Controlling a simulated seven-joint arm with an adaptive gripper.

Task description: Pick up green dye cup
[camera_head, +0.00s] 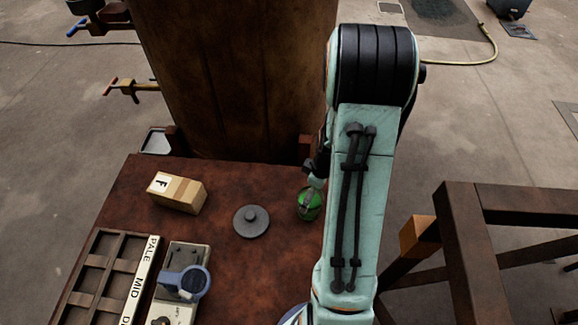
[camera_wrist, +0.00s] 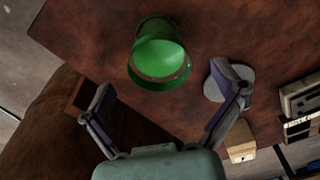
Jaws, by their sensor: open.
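The green dye cup (camera_head: 308,209) stands on the rust-brown table, just left of my arm in the head view. In the wrist view the green cup (camera_wrist: 160,52) shows its bright green inside and darker rim, beyond my fingertips and roughly centred between their lines. My gripper (camera_wrist: 163,80) is open, with one finger on each side and nothing between the pads. In the head view my gripper (camera_head: 316,174) is mostly hidden behind my arm, and part of it overlaps the cup's top. I cannot tell whether it touches the cup.
A grey knobbed lid (camera_head: 251,221) lies left of the cup; in the wrist view my right finger partly covers it. A cardboard box marked F (camera_head: 177,192), a sectioned tray (camera_head: 103,275) and a blue-topped device (camera_head: 185,282) are further left. A large brown vat (camera_head: 235,80) stands behind the table.

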